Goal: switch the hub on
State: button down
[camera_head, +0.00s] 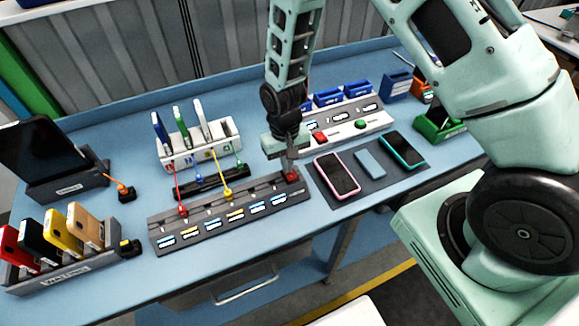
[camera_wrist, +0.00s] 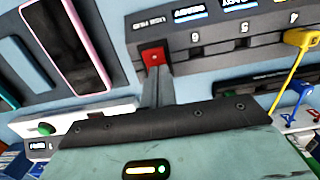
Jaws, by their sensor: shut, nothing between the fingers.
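The grey USB hub (camera_head: 215,222) lies along the front middle of the table, its labelled, numbered ports in a row; it also shows in the wrist view (camera_wrist: 222,52). Its red switch (camera_wrist: 153,55) is at the hub's end, the right end in the head view (camera_head: 293,177). My gripper (camera_wrist: 156,74) is shut and empty, its fingertips at the switch's near edge. Whether they touch or press it I cannot tell. In the head view my gripper (camera_head: 290,170) points down at that end. Whether the switch is on or off is unclear.
Cables with red (camera_head: 183,210) and yellow (camera_head: 227,195) plugs run to the hub. A white phone rack (camera_head: 200,150) stands behind it. A dark mat with phones (camera_head: 337,174) lies right of the hub. A white station with red (camera_head: 320,137) and green (camera_head: 360,124) buttons is behind the mat.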

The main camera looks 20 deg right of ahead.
jog(key=shift+s+f, duration=0.15)
jog(key=shift+f, duration=0.4)
jog(key=shift+s+f, duration=0.1)
jog(key=shift+s, duration=0.65)
jog(key=r+p, duration=0.1)
jog(key=w+r+p, duration=0.1)
jog(key=r, duration=0.1)
jog(key=r+p, duration=0.1)
jog(key=r, duration=0.1)
jog(key=shift+w+r+p, duration=0.15)
jog(key=shift+w+p, duration=0.1)
jog(key=shift+p, duration=0.1)
jog(key=shift+w+a+r+b, duration=0.1)
jog(key=shift+w+r+b, duration=0.05)
jog(key=shift+r+b, duration=0.3)
notch_tip(320, 180, up, 9)
jog(key=b, duration=0.3)
jog(key=shift+w, duration=0.4)
